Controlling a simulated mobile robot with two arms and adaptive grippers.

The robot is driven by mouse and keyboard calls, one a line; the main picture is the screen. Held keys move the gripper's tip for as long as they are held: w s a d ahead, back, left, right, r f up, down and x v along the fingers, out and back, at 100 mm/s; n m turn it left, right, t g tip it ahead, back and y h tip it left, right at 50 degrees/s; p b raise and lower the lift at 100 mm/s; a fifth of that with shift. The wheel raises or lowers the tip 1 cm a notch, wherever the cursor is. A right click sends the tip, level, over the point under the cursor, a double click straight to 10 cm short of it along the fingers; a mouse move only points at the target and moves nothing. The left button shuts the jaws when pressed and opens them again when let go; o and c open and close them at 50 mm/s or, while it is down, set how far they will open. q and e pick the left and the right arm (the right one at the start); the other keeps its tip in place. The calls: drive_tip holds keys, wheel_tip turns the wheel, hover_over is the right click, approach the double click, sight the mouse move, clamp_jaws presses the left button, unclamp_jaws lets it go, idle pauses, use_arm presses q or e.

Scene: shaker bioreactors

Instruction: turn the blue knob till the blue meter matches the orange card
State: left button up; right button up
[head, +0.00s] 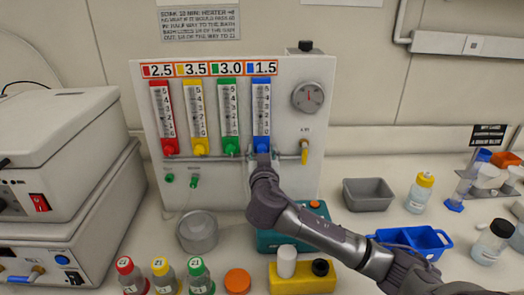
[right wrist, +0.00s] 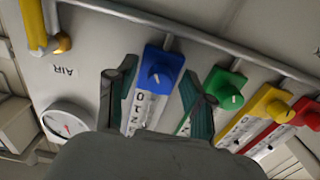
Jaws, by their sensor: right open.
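The blue knob (right wrist: 161,73) sits at the foot of the blue meter (head: 262,108) on the white panel. In the head view my gripper mostly hides the knob. My right gripper (head: 262,158) is at the knob. In the right wrist view the open fingers (right wrist: 158,98) stand on either side of the blue meter, with the knob between their lines and a gap on each side. The orange-edged card (head: 277,68) above the blue meter reads 1.5. The float level in the blue tube is too small to read. My left gripper is not in view.
The green knob (right wrist: 232,86) is close beside one finger; yellow and red knobs follow. A round gauge (head: 308,97) and yellow valve handle (head: 304,152) are on the panel's right. A pipe (right wrist: 190,45) runs close by. Bottles, a grey tray (head: 368,194) and blue tray crowd the bench.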

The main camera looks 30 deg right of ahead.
drive_tip(key=shift+c, duration=0.5)
clamp_jaws()
drive_tip(key=n+b, duration=0.1)
drive_tip(key=n, duration=0.1)
drive_tip(key=shift+n, duration=0.3)
use_arm(q)
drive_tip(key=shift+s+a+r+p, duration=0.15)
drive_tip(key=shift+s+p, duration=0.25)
drive_tip(key=shift+p, duration=0.2)
use_arm(e)
drive_tip(key=shift+n, duration=2.2)
drive_tip(key=shift+o, duration=0.5)
unclamp_jaws()
